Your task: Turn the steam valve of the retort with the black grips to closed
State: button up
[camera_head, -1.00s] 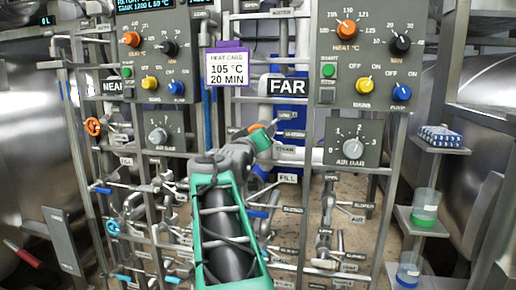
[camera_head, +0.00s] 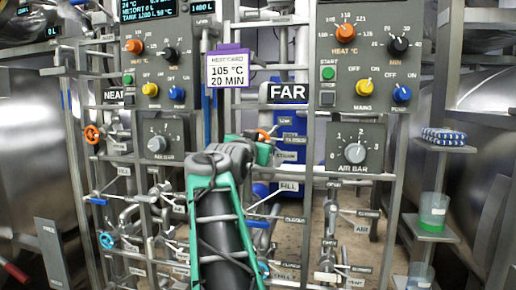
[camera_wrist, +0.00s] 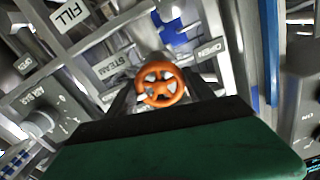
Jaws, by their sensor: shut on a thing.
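An orange handwheel (camera_wrist: 159,84) sits between the dark fingers of my gripper (camera_wrist: 160,92) in the wrist view. My gripper is shut on it. A STEAM label (camera_wrist: 112,66) and an OPEN label (camera_wrist: 211,49) are beside it. In the head view, the orange wheel (camera_head: 263,135) shows in part behind my gripper (camera_head: 265,146), just below the FAR sign (camera_head: 287,92). The valve's exact turn angle is hard to tell. Another orange handwheel (camera_head: 93,134) is on the left, below the NEAR sign (camera_head: 114,96). No black grips are clearly visible; a red grip (camera_head: 14,271) shows at the lower left.
Pipes and rack bars crowd both sides of my arm. A heat card (camera_head: 228,70) hangs above it. Two control panels with knobs stand left and right, with an air dial (camera_head: 354,153) below the right one. Shelves with beakers (camera_head: 433,211) are at the right.

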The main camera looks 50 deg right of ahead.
jog(key=shift+m, duration=0.3)
jog(key=o, duration=1.4)
jog(key=shift+c, duration=0.2)
jog(key=shift+a, duration=0.1)
jog(key=v, duration=0.7)
jog(key=shift+a, duration=0.3)
jog(key=shift+s, duration=0.15)
